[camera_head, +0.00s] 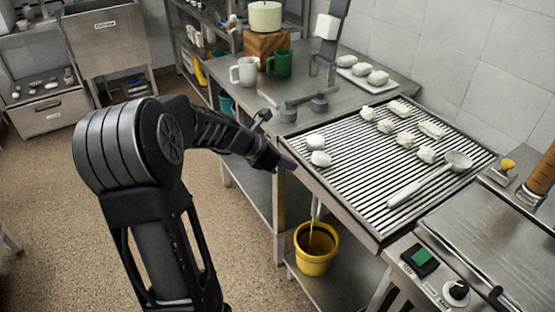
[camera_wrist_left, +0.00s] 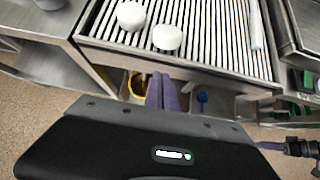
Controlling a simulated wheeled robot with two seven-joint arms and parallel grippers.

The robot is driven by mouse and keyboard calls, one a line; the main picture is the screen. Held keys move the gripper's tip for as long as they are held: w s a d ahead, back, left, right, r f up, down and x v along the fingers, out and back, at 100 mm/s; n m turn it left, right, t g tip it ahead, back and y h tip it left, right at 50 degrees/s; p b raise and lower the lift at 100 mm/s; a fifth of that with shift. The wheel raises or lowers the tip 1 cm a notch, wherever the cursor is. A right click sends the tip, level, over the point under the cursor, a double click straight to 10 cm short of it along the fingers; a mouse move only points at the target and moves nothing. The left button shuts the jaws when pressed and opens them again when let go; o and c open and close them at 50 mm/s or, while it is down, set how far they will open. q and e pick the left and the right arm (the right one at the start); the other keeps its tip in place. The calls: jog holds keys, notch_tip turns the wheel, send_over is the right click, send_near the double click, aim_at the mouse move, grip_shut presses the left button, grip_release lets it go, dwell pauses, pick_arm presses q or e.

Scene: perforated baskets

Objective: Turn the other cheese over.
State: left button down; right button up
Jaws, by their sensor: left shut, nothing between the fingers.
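Two white cheeses lie side by side at the left end of the ridged draining rack, a farther one (camera_head: 315,142) and a nearer one (camera_head: 320,158). They also show in the left wrist view, one at left (camera_wrist_left: 131,16) and one at right (camera_wrist_left: 167,37). Several more white cheeses (camera_head: 404,138) lie toward the rack's far side. My left gripper (camera_head: 289,164) is just outside the rack's left edge, near the nearer cheese but apart from it. Its purple fingers (camera_wrist_left: 161,92) are shut and empty. A purple-tipped dark part (camera_wrist_left: 272,146), seemingly my right gripper, shows small at the wrist view's right edge.
The rack (camera_head: 350,195) has a raised metal rim. A ladle (camera_head: 430,178) lies across its right part. A yellow bucket (camera_head: 316,260) stands below on a shelf. Mugs (camera_head: 244,71) and a white tray (camera_head: 366,85) of cheeses stand on the table behind.

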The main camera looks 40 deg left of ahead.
aim_at(315, 156)
pick_arm(q)
jog(key=w, duration=0.1)
jog(key=w+f, duration=0.1)
jog(key=w+d, duration=0.1)
jog(key=w, duration=0.1)
jog(key=shift+d+f, duration=0.1)
jog(key=shift+f, duration=0.15)
jog(key=shift+w+d+p, duration=0.2)
jog(key=shift+w+p, duration=0.15)
jog(key=shift+w, duration=0.35)
jog(key=w, duration=0.1)
jog(key=w+d+p, duration=0.1)
jog(key=w, duration=0.1)
jog(key=shift+w, duration=0.2)
jog(key=shift+w+d, duration=0.1)
jog(key=shift+w, duration=0.05)
